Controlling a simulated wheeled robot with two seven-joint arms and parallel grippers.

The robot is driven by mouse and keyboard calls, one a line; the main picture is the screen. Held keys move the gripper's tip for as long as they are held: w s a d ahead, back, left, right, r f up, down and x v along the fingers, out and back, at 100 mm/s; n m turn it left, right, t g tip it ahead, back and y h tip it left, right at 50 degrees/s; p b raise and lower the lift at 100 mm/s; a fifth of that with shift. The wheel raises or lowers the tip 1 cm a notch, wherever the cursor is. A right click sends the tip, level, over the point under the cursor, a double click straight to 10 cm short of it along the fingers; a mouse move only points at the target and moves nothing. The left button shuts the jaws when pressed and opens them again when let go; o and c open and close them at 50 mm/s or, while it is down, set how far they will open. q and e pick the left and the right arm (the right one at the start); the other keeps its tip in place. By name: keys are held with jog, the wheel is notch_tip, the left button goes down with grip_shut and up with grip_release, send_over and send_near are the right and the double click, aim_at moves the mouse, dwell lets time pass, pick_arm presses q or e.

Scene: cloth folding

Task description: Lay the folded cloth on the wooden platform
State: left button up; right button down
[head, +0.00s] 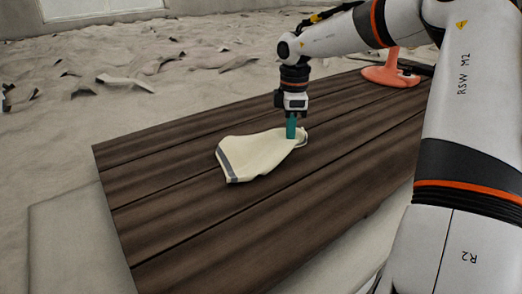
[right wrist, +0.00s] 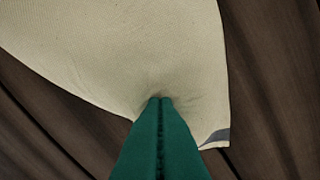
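The cream cloth (head: 256,155) with a dark grey band along its left edge lies on the dark wooden platform (head: 180,224). My right gripper (head: 291,136) points straight down at the cloth's right end. In the right wrist view, its green fingers (right wrist: 160,102) are together and press against the cloth (right wrist: 150,50), which puckers at the tips. Whether fabric is pinched between them is hidden. A dark grey corner shows at the cloth's lower right there. My left gripper is not in view.
A pink-red stand (head: 390,72) is at the platform's far right end. Sandy ground with scattered scraps (head: 125,82) lies behind the platform. The platform's left part and front are bare. My right arm covers the right side.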

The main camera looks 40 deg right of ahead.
notch_tip(320, 180, up, 9)
jog(key=p, duration=0.5)
